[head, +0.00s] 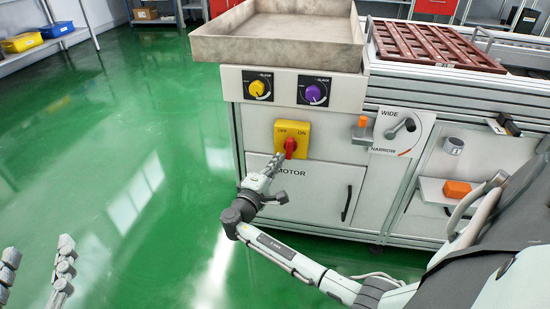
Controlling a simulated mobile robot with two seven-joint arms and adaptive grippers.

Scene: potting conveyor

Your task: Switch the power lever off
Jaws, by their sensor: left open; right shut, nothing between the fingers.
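The power lever (290,146) is a red handle on a yellow plate (281,132) marked OFF at left and ON at right, above the word MOTOR. It sits on the white front panel of the conveyor cabinet. The handle's exact angle is hard to tell. My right gripper (279,160) is shut and empty, with its fingertips just below and left of the red handle. I cannot tell whether they touch it. My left gripper (38,248) is open and empty at the lower left, over the green floor and far from the lever.
Yellow (257,88) and purple (314,94) knobs sit above the lever, under a grey tray (278,54). To the right are an orange-tipped handle (361,127), a WIDE/NARROW dial (402,129) and an orange block (456,189) on a small shelf. The floor at left is clear.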

